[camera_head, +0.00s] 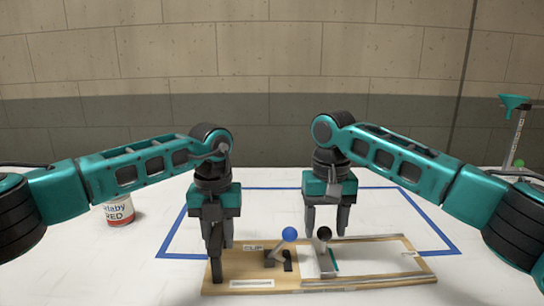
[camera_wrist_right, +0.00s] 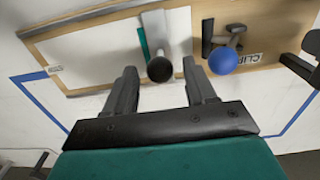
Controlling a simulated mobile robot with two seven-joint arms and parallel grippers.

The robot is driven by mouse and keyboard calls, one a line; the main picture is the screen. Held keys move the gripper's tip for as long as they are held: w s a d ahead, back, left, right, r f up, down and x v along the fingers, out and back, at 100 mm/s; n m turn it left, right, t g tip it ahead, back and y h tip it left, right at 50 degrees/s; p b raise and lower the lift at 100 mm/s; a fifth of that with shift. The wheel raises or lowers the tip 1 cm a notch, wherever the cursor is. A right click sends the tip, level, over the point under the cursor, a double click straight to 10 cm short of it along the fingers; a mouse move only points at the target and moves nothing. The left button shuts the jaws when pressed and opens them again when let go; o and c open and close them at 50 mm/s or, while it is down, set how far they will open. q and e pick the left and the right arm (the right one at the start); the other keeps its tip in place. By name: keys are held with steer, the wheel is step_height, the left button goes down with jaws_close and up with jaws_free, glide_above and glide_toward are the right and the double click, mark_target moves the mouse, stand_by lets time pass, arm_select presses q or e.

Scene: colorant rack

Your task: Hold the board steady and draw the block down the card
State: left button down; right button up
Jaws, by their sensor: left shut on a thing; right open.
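The wooden board (camera_head: 232,284) lies on the white table, with a white card (camera_head: 382,255) on its right part. My left gripper (camera_head: 217,263) is shut on the board's left end. The block (camera_head: 327,262), grey with a teal edge, sits at the card's left end and carries a black ball knob (camera_head: 324,234); the knob also shows in the right wrist view (camera_wrist_right: 160,69). My right gripper (camera_head: 326,230) is open above the block, its fingers (camera_wrist_right: 161,72) on either side of the knob in view. The clip's blue ball lever (camera_head: 289,234) stands left of the block.
A blue tape outline (camera_head: 440,234) surrounds the board area. A paint can (camera_head: 119,211) stands at the left. A teal funnel on a stand (camera_head: 514,102) is at the far right. The table behind the board is clear up to the wall.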

mark_target(324, 244)
steer(key=shift+f, duration=1.35)
steer(key=shift+c, duration=0.3)
jaws_close()
steer(key=shift+d, duration=0.1)
